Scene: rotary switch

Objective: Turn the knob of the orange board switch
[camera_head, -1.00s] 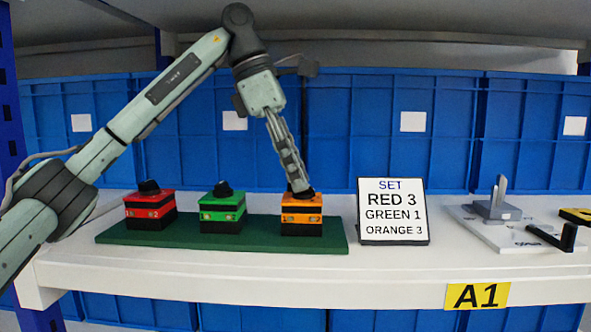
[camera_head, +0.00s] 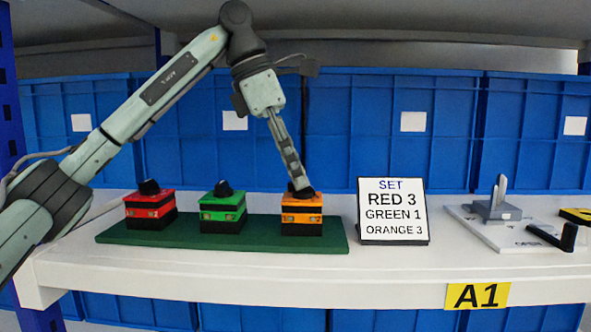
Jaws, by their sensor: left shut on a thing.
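The orange switch (camera_head: 302,212) stands at the right end of a green board (camera_head: 170,231) on the white shelf. My left gripper (camera_head: 301,188) reaches down from above with its fingers shut on the dark knob on top of the orange switch. The fingers mostly hide that knob, so its angle cannot be told. The red switch (camera_head: 150,208) and the green switch (camera_head: 222,211) stand to the left on the same board, each with a black knob on top. My right gripper is not in view.
A white sign (camera_head: 393,211) reads SET, RED 3, GREEN 1, ORANGE 3. A grey panel with a lever (camera_head: 497,207) and a black handle (camera_head: 556,236) lies at the right. Blue bins (camera_head: 390,130) line the back.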

